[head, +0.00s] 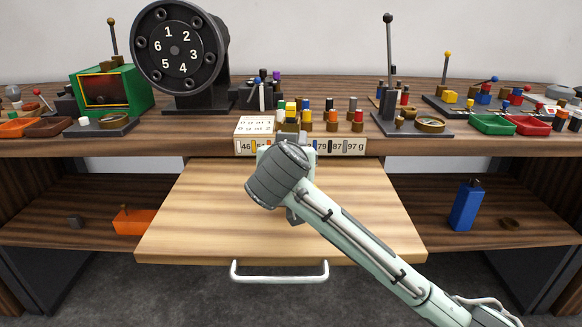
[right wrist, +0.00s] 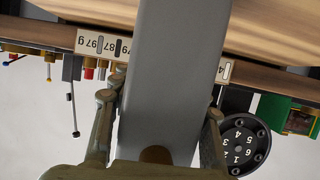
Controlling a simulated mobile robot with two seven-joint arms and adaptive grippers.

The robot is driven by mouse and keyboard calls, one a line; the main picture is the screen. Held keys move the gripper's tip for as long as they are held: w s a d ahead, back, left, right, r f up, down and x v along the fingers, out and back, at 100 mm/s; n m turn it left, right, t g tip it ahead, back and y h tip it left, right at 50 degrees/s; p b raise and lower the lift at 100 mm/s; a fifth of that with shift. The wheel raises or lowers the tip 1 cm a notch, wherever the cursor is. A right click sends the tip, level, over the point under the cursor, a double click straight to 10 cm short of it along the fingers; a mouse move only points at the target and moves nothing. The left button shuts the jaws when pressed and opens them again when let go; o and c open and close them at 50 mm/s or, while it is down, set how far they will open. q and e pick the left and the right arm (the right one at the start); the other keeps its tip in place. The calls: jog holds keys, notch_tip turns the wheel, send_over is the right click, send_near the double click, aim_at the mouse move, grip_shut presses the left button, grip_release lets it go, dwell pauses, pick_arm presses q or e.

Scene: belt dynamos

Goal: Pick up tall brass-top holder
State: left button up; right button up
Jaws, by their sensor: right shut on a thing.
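My right gripper (right wrist: 160,106) is shut on a tall grey block-like holder (right wrist: 172,60), with one finger on each side of it in the right wrist view. A round brass-brown part (right wrist: 157,154) shows at the holder's end near the palm. The holder runs from there past the fingers to the top edge of that view. In the head view my right arm (head: 365,245) reaches in from the lower right over the pulled-out board, and its wrist hides the fingers and most of the holder. My left gripper is not in view.
The light wooden board (head: 200,215) with a white handle (head: 279,278) is bare. A blue block (head: 466,206) stands on the lower right shelf, an orange box (head: 133,221) on the left. The desk top carries a numbered black dial (head: 176,50), levers, trays and several small coloured pieces.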

grip_shut()
jog(key=shift+r, duration=0.15)
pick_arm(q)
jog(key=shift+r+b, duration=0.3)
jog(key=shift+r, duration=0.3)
pick_arm(e)
jog(key=s+a+r, duration=0.6)
jog(key=a+r, duration=0.4)
jog(key=r, duration=0.1)
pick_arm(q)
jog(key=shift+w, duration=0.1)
pick_arm(e)
jog(key=shift+f, duration=0.1)
